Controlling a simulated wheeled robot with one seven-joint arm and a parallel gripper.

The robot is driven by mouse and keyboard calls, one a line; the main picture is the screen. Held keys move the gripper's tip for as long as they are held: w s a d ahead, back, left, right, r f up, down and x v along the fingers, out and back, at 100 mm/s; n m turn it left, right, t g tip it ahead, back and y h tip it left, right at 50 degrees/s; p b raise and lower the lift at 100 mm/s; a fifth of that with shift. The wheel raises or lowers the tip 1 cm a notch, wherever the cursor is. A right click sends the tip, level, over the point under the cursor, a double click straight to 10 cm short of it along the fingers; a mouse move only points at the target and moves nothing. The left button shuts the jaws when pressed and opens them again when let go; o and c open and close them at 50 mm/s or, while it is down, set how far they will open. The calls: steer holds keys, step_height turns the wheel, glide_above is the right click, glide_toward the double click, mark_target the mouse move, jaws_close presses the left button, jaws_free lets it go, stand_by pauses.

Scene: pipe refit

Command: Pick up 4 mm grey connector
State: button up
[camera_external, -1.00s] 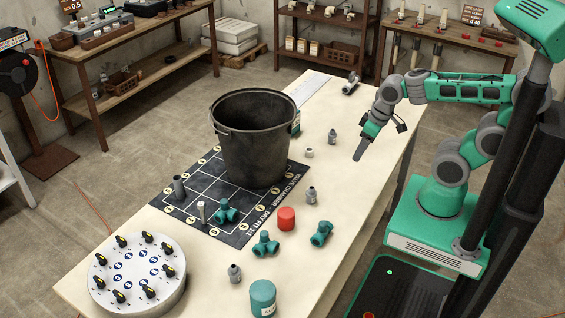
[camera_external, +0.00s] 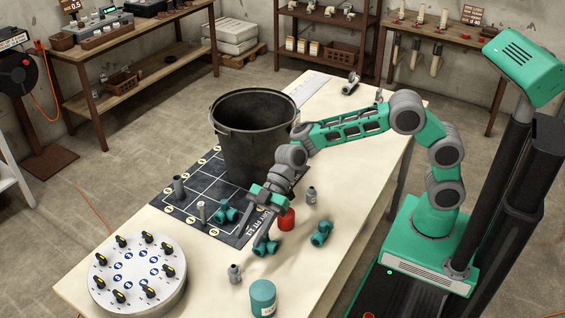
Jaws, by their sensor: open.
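A small grey connector (camera_external: 234,273) stands on the table near its front, between the round white panel and a teal canister. Another grey connector (camera_external: 311,194) stands farther back, right of the red cylinder. No size marking is readable, so I cannot tell which is the 4 mm one. My gripper (camera_external: 257,237) is open and points down over the table, just above or beside a teal pipe fitting (camera_external: 268,247) that it partly covers. It is behind and to the right of the front grey connector, apart from it.
A teal canister (camera_external: 263,297) stands right of the front connector. A red cylinder (camera_external: 287,219) and another teal fitting (camera_external: 321,233) are near my gripper. A large black bucket (camera_external: 250,140) stands on the dark mat (camera_external: 185,205). The round white panel (camera_external: 137,272) fills the front left.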

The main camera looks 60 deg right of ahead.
mark_target(235, 265)
steer(key=shift+n, duration=0.3)
steer(key=x, duration=0.6)
steer(key=r+x, duration=0.1)
steer(key=x, duration=0.1)
steer(key=shift+s+a+f+p, duration=0.2)
steer(key=shift+s+a+p, duration=0.15)
steer(key=shift+a, duration=0.3)
steer(key=shift+c, duration=0.4)
steer(key=shift+d, duration=0.1)
jaws_close()
